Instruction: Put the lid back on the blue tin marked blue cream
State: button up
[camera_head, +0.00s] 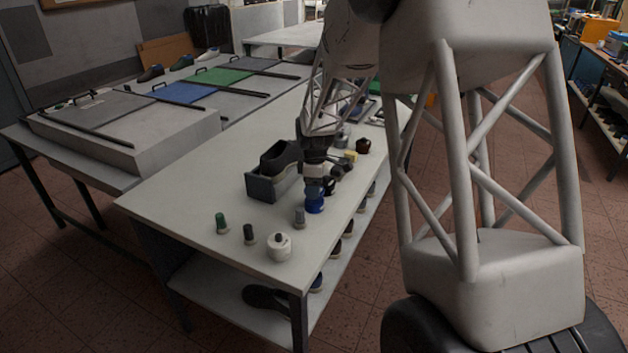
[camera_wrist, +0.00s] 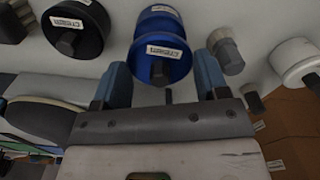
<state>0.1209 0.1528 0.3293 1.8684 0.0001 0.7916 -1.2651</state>
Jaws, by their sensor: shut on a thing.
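The blue tin (camera_head: 314,206) stands near the table's right edge in the head view, directly under my gripper (camera_head: 314,187). In the wrist view, a blue round body (camera_wrist: 179,66) with a white label that reads as cream and a dark knob (camera_wrist: 160,73) lies between the tips of my gripper (camera_wrist: 162,62). The two fingers are apart, one on each side of it, and the gripper is shut on the blue lid. I cannot tell whether lid and tin touch, or whether the lid is level.
A black tin (camera_wrist: 95,38) stands close on the left in the wrist view. A grey-topped brush (camera_head: 299,217) and a white tin (camera_head: 278,250) stand nearby.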

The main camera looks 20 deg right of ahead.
jog(key=shift+f, duration=1.15)
jog(key=shift+f, duration=0.25)
dwell(1.9)
jog(key=o, duration=1)
jog(key=shift+o, duration=0.2)
jog(key=shift+r, duration=0.1)
jog(key=shift+r, duration=3.4)
jog(key=shift+c, duration=0.2)
grip_shut()
